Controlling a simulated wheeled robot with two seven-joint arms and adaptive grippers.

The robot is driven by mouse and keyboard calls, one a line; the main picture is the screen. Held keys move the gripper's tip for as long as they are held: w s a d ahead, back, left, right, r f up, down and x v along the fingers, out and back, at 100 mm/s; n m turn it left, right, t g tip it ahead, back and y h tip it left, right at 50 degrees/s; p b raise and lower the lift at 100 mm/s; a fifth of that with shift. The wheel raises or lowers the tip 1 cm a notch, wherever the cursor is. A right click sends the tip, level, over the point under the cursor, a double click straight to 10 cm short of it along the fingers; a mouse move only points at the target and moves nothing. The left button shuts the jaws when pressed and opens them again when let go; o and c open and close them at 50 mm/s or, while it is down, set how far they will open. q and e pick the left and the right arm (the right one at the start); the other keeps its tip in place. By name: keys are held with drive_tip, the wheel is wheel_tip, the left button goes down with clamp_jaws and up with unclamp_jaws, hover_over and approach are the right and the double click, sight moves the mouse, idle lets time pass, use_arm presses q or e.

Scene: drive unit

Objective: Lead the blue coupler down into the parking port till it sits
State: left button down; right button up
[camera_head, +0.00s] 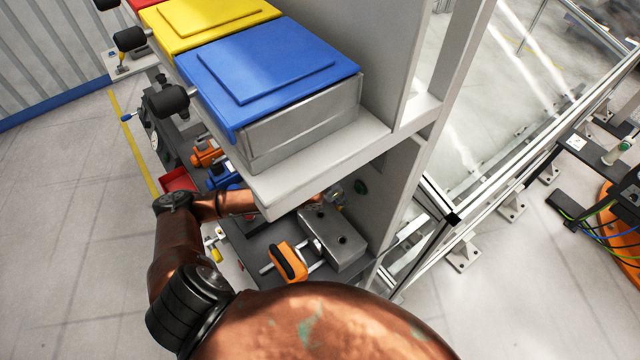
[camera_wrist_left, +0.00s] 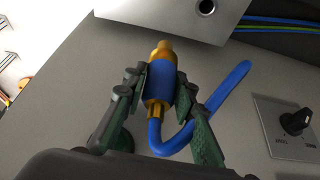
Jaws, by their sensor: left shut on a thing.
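In the left wrist view my left gripper (camera_wrist_left: 162,77) is shut on the blue coupler (camera_wrist_left: 160,86), its fingers on both sides of the blue body. The coupler's brass nose (camera_wrist_left: 162,50) points up the picture, and a blue hose (camera_wrist_left: 188,132) curves from its lower end off to the right. A metal block (camera_wrist_left: 170,12) with one dark round port (camera_wrist_left: 205,7) is at the top, apart from the nose. I cannot tell whether this is the parking port. In the head view the shelf hides my left gripper and the coupler. My right gripper is not in view.
In the head view a shelf (camera_head: 285,185) with blue (camera_head: 265,65) and yellow (camera_head: 205,22) lidded boxes overhangs the work area. Below it stand a grey block with two holes (camera_head: 335,238) and an orange handle (camera_head: 288,262). A black knob (camera_wrist_left: 296,121) is right of the hose.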

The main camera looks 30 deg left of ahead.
use_arm(q)
drive_tip(key=a+m+p, duration=0.2)
drive_tip(key=a+p, duration=0.4)
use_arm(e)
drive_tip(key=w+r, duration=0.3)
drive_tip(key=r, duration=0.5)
use_arm(q)
drive_tip(key=h+b, duration=0.1)
drive_tip(key=b, duration=0.4)
hover_over(326, 213)
drive_tip(key=s+a, duration=0.1)
drive_tip(key=s, duration=0.1)
wheel_tip(326, 213, down, 7)
drive_tip(key=shift+w+a+m+g, duration=0.2)
drive_tip(key=shift+m+g, duration=0.1)
drive_tip(key=shift+m, duration=0.1)
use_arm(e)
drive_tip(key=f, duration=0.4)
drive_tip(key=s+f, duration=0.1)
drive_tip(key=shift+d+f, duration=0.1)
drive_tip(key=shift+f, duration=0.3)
use_arm(q)
drive_tip(key=shift+f, duration=0.25)
drive_tip(key=shift+f+b, duration=0.65)
drive_tip(key=shift+f, duration=1.1)
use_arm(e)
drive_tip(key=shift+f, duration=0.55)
use_arm(q)
drive_tip(key=shift+f, duration=0.1)
